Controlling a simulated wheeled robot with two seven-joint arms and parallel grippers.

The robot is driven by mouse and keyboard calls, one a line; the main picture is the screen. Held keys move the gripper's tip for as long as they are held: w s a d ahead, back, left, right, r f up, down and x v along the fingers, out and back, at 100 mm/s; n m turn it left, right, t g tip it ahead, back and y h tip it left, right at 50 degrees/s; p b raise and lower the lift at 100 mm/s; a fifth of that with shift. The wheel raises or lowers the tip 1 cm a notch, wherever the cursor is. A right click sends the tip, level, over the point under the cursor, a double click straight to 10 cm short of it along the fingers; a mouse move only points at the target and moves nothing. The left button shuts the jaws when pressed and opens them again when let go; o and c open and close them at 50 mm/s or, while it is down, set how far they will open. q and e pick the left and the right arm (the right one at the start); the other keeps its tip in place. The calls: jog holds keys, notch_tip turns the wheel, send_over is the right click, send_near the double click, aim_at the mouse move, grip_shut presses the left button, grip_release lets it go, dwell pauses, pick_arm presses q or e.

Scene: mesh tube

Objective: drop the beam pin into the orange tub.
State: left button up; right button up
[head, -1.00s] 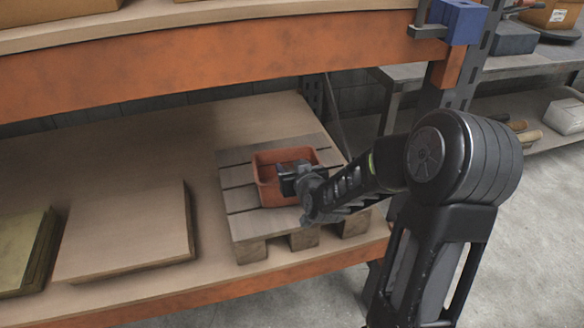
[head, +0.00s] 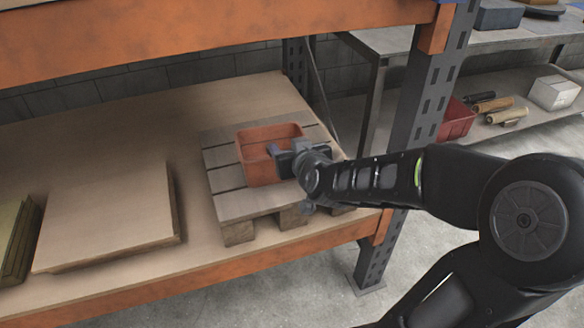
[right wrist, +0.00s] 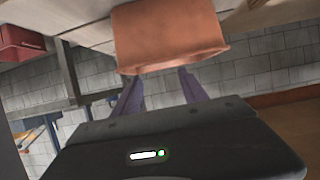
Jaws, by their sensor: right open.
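The orange tub (head: 256,172) stands on a small slatted wooden pallet (head: 222,158) on the lower shelf. My right gripper (head: 277,151) is over the tub's right part in the head view, with its wrist hiding the tub's right edge. In the right wrist view the tub (right wrist: 168,40) is beyond the fingertips. The two purple fingers of the right gripper (right wrist: 160,88) are apart, with nothing seen between them. I cannot make out the beam pin in any view; the tub's floor is partly hidden. My left gripper is not in view.
An orange shelf beam (head: 200,40) runs above the tub, and a dark perforated upright (head: 410,110) stands right of it. A flat board (head: 105,215) lies left of the pallet. A red bin (head: 457,120) sits on a shelf behind the upright.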

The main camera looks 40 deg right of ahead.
pick_arm(q)
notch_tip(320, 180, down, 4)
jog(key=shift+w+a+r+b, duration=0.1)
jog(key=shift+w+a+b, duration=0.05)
jog(key=shift+b, duration=1)
pick_arm(e)
jog(key=v, duration=0.4)
jog(key=shift+s+a+r, duration=0.15)
jog(key=shift+s+a, duration=0.05)
jog(key=shift+a, duration=0.25)
